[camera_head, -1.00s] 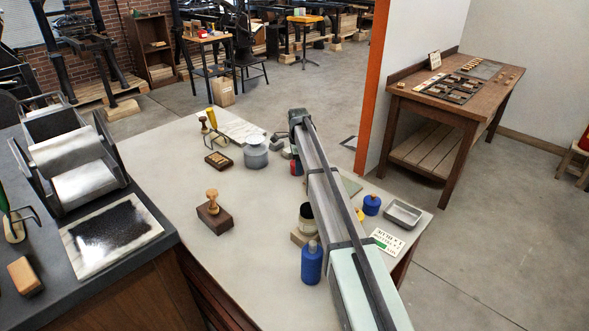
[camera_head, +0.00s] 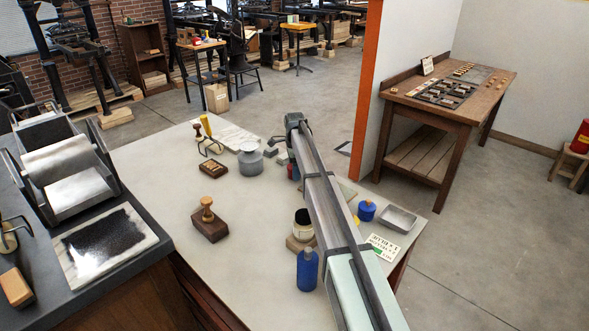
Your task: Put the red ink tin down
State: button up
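My arm reaches from the lower right to a dark grey joint above the table's far side. My gripper's fingers are hidden behind the arm. A blue tin (camera_head: 366,211) stands right of the arm, and a bit of yellow (camera_head: 356,219) shows beside it.
Near the arm are a blue bottle (camera_head: 307,270), a cream-and-black pot (camera_head: 302,222), a metal tray (camera_head: 399,218) and a printed card (camera_head: 383,247). A grey lidded jar (camera_head: 250,160) and a wooden stamp (camera_head: 208,220) stand left. The table between stamp and pot is clear.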

jog(key=shift+o, duration=0.4)
notch_tip(320, 180, up, 14)
dwell(0.5)
jog(key=shift+d+f, duration=0.1)
jog(key=shift+f, duration=0.05)
